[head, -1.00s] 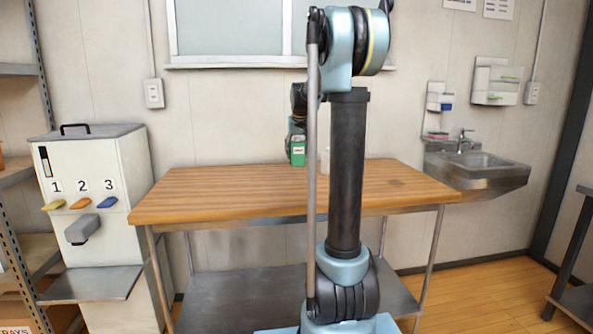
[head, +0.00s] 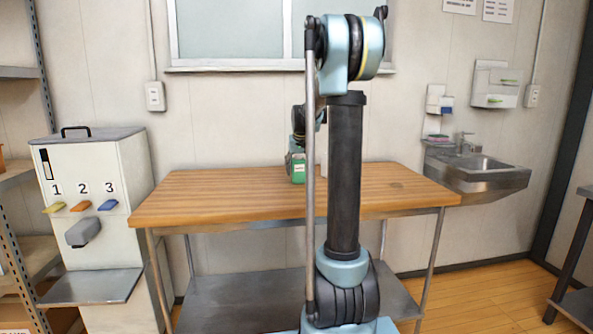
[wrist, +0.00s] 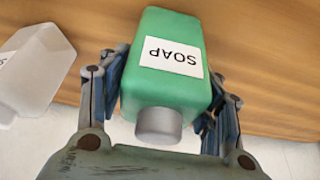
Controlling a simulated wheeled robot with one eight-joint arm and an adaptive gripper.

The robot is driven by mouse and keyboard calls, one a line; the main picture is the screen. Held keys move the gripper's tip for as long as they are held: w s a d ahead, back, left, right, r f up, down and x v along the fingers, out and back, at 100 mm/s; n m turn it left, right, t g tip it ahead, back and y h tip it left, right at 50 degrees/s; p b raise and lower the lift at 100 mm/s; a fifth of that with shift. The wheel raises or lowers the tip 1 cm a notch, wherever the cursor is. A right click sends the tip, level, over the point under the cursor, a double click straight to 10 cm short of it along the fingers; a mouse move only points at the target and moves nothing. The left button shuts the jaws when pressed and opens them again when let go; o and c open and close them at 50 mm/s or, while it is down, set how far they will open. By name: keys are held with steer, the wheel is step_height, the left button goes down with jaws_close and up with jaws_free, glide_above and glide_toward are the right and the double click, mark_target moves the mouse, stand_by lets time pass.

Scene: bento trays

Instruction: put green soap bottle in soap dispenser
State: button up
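The green soap bottle (wrist: 172,65) has a grey cap and a white SOAP label that reads upside down in the wrist view. My gripper (wrist: 165,115) has its fingers against both sides of the bottle. In the head view the bottle (head: 298,171) is in my gripper over the rear middle of the table. Whether its base touches the tabletop is unclear. Two white wall units hang by the sink: a small one with a blue part (head: 438,100) and a larger one with green marks (head: 497,84). I cannot tell which is the soap dispenser.
A clear bottle (wrist: 35,70) is left of the green one in the wrist view. The wooden table (head: 215,197) is otherwise mostly clear. A metal sink (head: 480,175) is at right. A white machine numbered 1 to 3 (head: 90,170) stands at left.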

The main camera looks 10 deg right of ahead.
steer(key=shift+r, duration=0.15)
steer(key=v, duration=1.2)
